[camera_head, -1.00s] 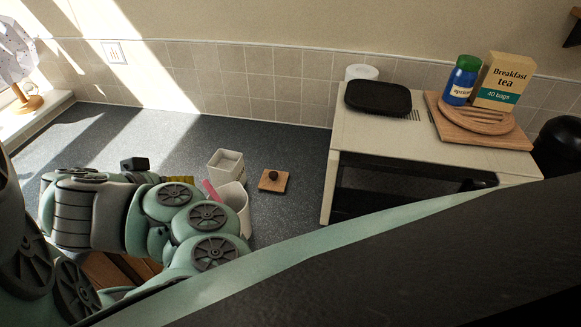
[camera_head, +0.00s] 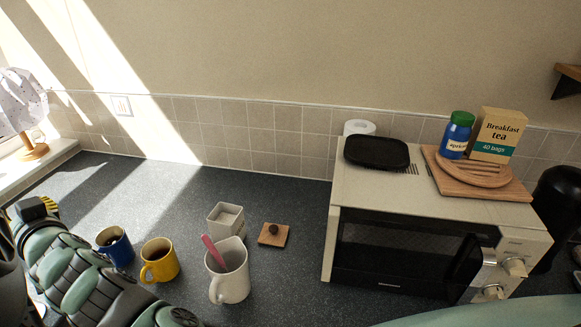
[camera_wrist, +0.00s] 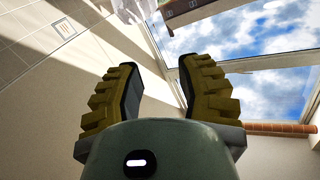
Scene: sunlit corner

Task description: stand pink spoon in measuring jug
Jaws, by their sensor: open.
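The white measuring jug (camera_head: 231,285) stands on the dark counter in the head view, with its handle at the lower left. The pink spoon (camera_head: 213,250) stands in the jug, leaning to the left, its upper part above the rim; its lower part is hidden inside. My gripper (camera_wrist: 157,88) is open and empty in the wrist view, facing up towards the wall and window. In the head view my arm is at the left, apart from the jug and spoon.
A yellow mug (camera_head: 160,262) and a blue mug (camera_head: 116,248) stand left of the jug. A white square canister (camera_head: 226,222) is behind it, with a wooden lid (camera_head: 273,236) to the right. A microwave (camera_head: 400,262) stands at the right; the back counter is clear.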

